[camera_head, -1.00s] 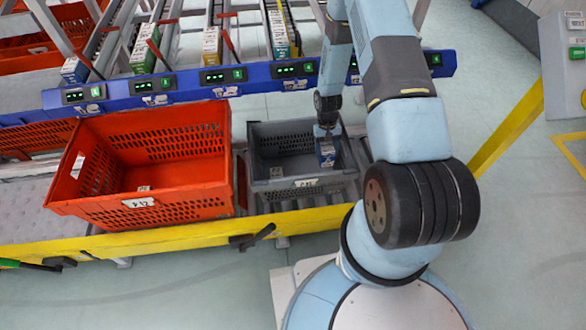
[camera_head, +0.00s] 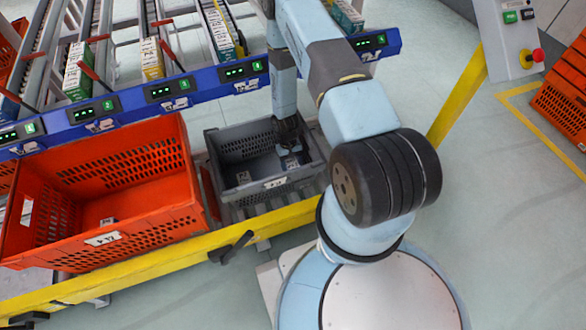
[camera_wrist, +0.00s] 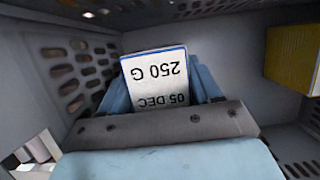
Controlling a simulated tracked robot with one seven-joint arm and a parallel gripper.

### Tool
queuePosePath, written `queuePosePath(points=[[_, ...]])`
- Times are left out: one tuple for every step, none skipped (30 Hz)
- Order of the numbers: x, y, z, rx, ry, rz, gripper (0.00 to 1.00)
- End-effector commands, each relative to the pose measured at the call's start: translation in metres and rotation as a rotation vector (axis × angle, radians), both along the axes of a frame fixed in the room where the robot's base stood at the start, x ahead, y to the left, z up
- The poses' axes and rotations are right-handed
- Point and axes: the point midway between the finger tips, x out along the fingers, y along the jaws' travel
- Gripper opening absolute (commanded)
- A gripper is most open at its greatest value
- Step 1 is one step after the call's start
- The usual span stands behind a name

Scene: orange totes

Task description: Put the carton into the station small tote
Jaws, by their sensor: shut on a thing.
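The carton (camera_wrist: 161,80) is white on the face toward the wrist camera, with a blue edge and printed text reading "250 G" and "05 DEC". My gripper (camera_head: 289,150) is shut on it, with a blue finger on each side in the wrist view. The grey small tote (camera_head: 275,183) stands on the conveyor. My gripper reaches down inside it, near its right back part. The carton is low within the tote walls, mostly hidden by the gripper in the head view. I cannot tell whether it touches the tote floor.
A small item (camera_head: 243,177) lies in the tote at the left. A yellow block (camera_wrist: 293,58) shows at right in the wrist view. A large orange tote (camera_head: 145,198) stands left of the grey one. A blue rail (camera_head: 208,88) with displays runs behind. Tote walls surround my gripper closely.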

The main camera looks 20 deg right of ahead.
Motion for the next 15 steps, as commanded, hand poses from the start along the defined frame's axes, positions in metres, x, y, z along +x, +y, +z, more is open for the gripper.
queuePosePath(points=[[0.0,0.0,-0.007,0.0,0.001,0.0,0.24],[-0.001,0.0,-0.011,0.0,0.002,0.0,0.24],[-0.001,0.0,-0.017,0.0,0.002,0.0,0.24],[0.0,0.0,-0.02,0.0,0.001,0.0,0.24],[0.0,0.0,-0.023,0.0,0.001,0.0,0.24],[0.0,0.0,-0.026,0.0,0.001,0.0,0.24],[-0.001,0.0,-0.028,0.0,0.001,0.0,0.24],[0.0,0.0,-0.028,0.0,0.001,0.0,0.24],[0.0,0.0,-0.029,0.0,0.001,0.0,0.24],[0.0,0.0,-0.028,0.0,0.001,0.0,0.24],[0.0,0.0,-0.028,0.0,0.001,0.0,0.24],[0.0,0.0,-0.028,0.0,0.0,0.0,0.24],[0.0,0.0,-0.028,0.0,0.001,0.0,0.24],[0.0,0.0,-0.028,0.0,0.001,0.0,0.24],[0.0,0.0,-0.028,0.0,0.001,0.0,0.24]])
